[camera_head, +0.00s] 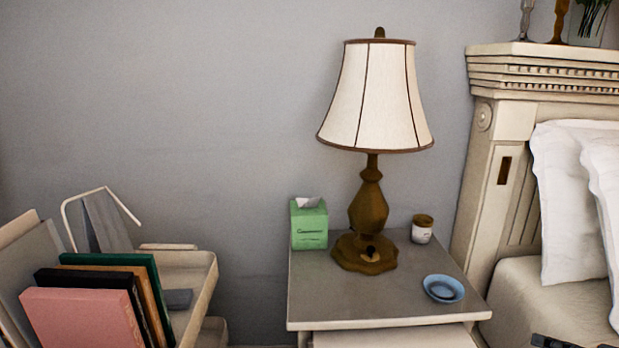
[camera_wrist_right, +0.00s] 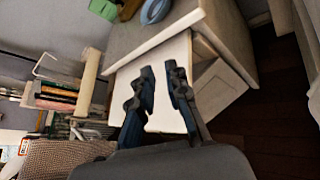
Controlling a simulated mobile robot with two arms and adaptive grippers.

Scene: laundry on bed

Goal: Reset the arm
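My right gripper (camera_wrist_right: 161,74) shows in the right wrist view with its two dark fingers apart and nothing between them. Behind the fingers is a pale flat panel (camera_wrist_right: 165,48) at the front of the nightstand; I cannot tell the distance to it. In the head view only a small dark part of my right gripper (camera_head: 555,342) shows at the bottom right edge, in front of the bed. My left gripper is in neither view.
The nightstand (camera_head: 310,290) carries a lamp (camera_head: 375,100), green tissue box (camera_head: 309,228), small jar (camera_head: 421,234) and blue dish (camera_head: 443,288). A cart (camera_head: 205,275) with books (camera_head: 82,318) stands left. The bed's headboard (camera_head: 487,160) is right.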

